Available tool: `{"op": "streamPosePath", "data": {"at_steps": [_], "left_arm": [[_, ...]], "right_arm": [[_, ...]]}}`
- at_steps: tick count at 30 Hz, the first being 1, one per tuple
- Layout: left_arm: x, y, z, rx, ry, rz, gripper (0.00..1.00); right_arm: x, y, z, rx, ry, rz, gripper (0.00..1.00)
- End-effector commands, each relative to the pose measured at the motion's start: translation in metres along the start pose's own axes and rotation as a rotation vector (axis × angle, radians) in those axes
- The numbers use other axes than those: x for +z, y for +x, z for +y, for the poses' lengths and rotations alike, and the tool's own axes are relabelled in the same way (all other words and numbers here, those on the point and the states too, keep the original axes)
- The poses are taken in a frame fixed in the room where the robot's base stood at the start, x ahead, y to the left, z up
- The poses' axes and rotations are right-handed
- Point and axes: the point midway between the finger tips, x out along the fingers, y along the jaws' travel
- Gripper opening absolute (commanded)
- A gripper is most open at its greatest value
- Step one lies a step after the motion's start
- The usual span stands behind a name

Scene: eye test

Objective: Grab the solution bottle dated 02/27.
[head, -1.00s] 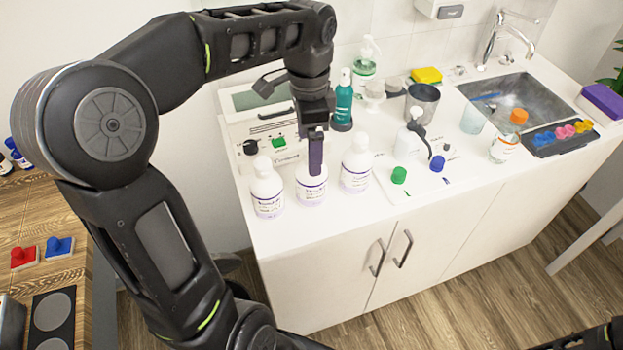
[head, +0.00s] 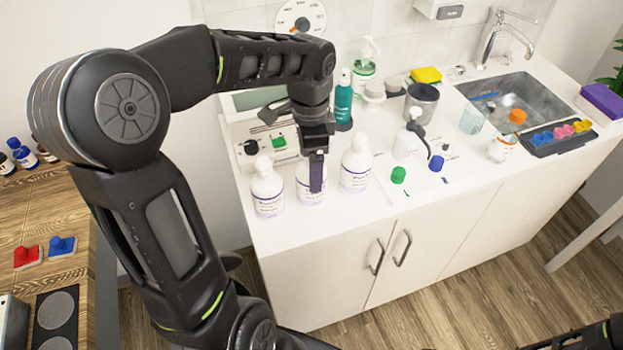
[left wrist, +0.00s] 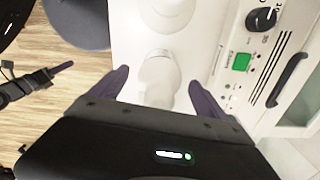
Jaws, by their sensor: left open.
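Three white solution bottles stand in a row at the counter's front left: left bottle (head: 267,192), middle bottle (head: 303,183) and right bottle (head: 356,165). Their labels are too small for me to read any date. My left gripper (head: 316,172) is at the middle bottle and partly hides it. In the left wrist view my left gripper (left wrist: 160,82) is open, with a white bottle (left wrist: 159,72) between its spread fingers; no grip shows. Another white bottle (left wrist: 170,8) is beyond it. A dark jointed part of mine, probably the right gripper (left wrist: 52,72), shows at the left there.
A device with a green button (head: 279,142) stands behind the bottles. The sink (head: 540,92) is farther right. The counter's front edge is close.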

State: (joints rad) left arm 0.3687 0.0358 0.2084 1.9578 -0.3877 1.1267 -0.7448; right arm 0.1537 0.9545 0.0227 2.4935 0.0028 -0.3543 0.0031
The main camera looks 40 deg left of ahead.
Motion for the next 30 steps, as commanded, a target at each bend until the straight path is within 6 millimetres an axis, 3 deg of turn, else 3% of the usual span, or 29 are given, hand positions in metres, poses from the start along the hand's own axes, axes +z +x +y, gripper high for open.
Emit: {"op": "streamPosePath", "data": {"at_steps": [5,30], "left_arm": [[0.0001,-0.0002,0.0000,0.000,0.000,0.000,0.79],[0.0001,-0.0002,-0.0001,0.000,0.000,0.000,0.11]], "right_arm": [[0.0000,0.0000,0.0000,0.000,0.000,0.000,0.36],[0.0000,-0.0001,0.0000,0.000,0.000,0.000,0.36]]}}
